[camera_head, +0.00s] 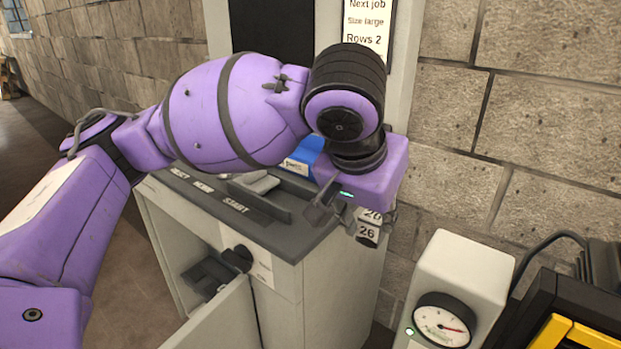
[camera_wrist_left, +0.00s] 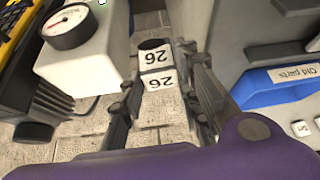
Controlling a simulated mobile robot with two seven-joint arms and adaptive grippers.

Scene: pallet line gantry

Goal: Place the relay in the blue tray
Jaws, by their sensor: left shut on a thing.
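The relay (camera_head: 368,231) is a small dark part with white labels reading 26. My left gripper (camera_head: 352,214) is shut on it and holds it by the right side of the cabinet top. In the left wrist view the relay (camera_wrist_left: 157,68) sits between the two fingers, with the floor behind it. The blue tray (camera_head: 308,151) stands at the back of the cabinet top, largely hidden behind my left arm. In the left wrist view the tray (camera_wrist_left: 262,92) lies to the right of the fingers, with a label reading "Old parts". My right gripper is out of view.
The grey cabinet top (camera_head: 290,230) carries a raised panel marked START. The cabinet's front door (camera_head: 225,325) hangs open. A white gauge box (camera_head: 455,285) stands at the right, near a black and yellow frame (camera_head: 570,325). A stone wall is behind.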

